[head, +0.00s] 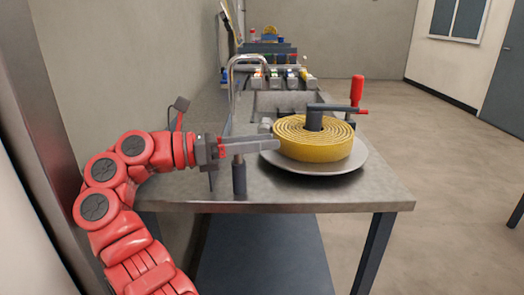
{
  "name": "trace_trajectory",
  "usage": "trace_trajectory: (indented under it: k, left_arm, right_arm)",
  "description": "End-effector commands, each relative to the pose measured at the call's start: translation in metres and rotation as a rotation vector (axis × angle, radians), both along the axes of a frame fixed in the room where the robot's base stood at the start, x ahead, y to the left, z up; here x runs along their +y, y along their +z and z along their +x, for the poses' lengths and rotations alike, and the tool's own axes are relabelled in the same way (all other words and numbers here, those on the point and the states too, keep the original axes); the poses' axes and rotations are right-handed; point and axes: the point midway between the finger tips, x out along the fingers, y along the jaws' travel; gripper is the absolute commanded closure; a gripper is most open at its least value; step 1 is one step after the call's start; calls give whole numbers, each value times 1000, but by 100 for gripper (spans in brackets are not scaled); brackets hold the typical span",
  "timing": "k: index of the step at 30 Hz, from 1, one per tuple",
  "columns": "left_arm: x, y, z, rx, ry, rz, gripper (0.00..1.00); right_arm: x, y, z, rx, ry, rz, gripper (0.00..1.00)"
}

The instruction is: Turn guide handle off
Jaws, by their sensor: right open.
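My right gripper (268,145) reaches in from the left on a red arm, just above the near left part of the metal table. It is open, with its pale fingers pointing right towards the yellow coiled hose (313,150). The hose lies on a round metal plate (345,164).
The metal table (375,195) runs away from me along a grey wall on the left. A sink (283,102) with a curved tap (232,68) lies behind the hose. Several small coloured items stand farther back. The floor to the right is clear.

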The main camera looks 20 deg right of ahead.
Motion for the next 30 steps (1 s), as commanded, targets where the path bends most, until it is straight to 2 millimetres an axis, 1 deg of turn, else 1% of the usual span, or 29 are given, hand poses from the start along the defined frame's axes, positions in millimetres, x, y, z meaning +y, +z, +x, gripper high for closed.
trace_trajectory:
  k: [1,5,7,11,17,24,27,30]
  left_arm:
    - [0,5,0,2,0,-3,100]
    - [0,15,1,6,-1,-8,100]
    - [0,13,1,6,-1,-8,100]
    - [0,16,1,6,-1,-8,100]
    - [0,25,1,6,-1,-8,100]
    - [0,38,1,6,0,-8,100]
    - [0,42,1,6,-1,-8,100]
    - [0,44,1,6,-1,-8,100]
  right_arm:
    - [0,10,0,-1,-1,1,49]
    - [0,33,0,1,-1,0,49]
    - [3,30,-7,-2,1,0,49]
    - [7,31,-23,-1,1,-1,49]
    - [17,34,-56,0,3,0,49]
    - [32,40,-109,-1,3,2,49]
    - [36,42,-129,-1,1,3,49]
    - [41,43,-142,1,2,0,49]
